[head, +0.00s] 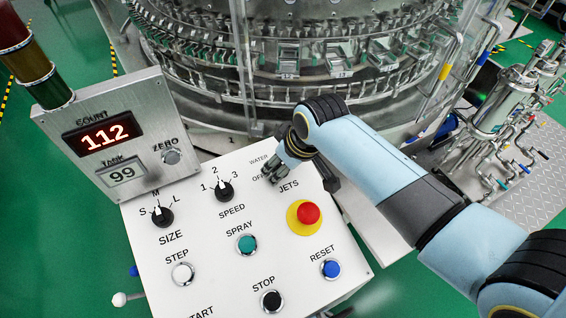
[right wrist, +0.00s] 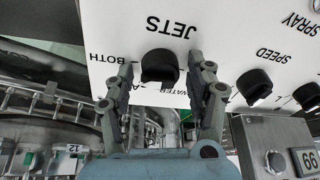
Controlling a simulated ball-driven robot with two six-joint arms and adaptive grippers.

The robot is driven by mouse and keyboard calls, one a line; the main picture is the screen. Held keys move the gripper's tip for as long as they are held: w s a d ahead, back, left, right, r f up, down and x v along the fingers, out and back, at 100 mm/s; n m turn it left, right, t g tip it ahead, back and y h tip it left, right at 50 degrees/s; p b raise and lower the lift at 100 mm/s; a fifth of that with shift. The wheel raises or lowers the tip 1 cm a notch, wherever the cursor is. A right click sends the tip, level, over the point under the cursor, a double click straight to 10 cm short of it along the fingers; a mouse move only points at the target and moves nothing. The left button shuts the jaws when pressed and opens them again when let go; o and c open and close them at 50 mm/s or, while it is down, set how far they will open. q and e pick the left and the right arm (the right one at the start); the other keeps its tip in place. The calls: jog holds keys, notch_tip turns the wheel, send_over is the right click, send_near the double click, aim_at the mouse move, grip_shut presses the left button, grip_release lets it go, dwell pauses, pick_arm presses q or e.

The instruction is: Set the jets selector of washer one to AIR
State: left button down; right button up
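The jets selector (right wrist: 160,67) is a black round knob on the white panel under the upside-down JETS label in the right wrist view. In the head view my right gripper and arm cover it. My right gripper (head: 273,174) is over the JETS area there. In the right wrist view its two fingers (right wrist: 161,80) are spread, one on each side of the knob, with gaps showing. BOTH and part of WATER are readable; the label beginning with A is partly hidden by a finger. My left gripper is not in view.
On the white panel (head: 215,285) are the speed knob (head: 224,191), the size knob (head: 160,215), a red stop mushroom (head: 308,214) and several push buttons. A count display box (head: 120,135) stands at left. The steel rotary machine (head: 300,60) is behind.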

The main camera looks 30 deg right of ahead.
jog(key=c, duration=0.9)
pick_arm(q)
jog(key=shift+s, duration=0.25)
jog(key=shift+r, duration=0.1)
pick_arm(e)
jog(key=shift+r+n+p, duration=0.15)
jog(key=shift+n+p, duration=0.85)
jog(key=shift+n, duration=0.2)
jog(key=n+p, duration=0.1)
jog(key=n, duration=0.1)
jog(key=shift+n+g+y, duration=0.3)
jog(key=n+p, duration=0.1)
jog(key=n, duration=0.1)
jog(key=shift+w+n, duration=0.1)
jog(key=shift+n, duration=0.2)
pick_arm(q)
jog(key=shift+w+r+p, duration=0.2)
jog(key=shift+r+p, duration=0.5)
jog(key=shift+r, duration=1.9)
pick_arm(e)
jog(key=shift+n+g, duration=0.4)
jog(key=shift+n, duration=1.3)
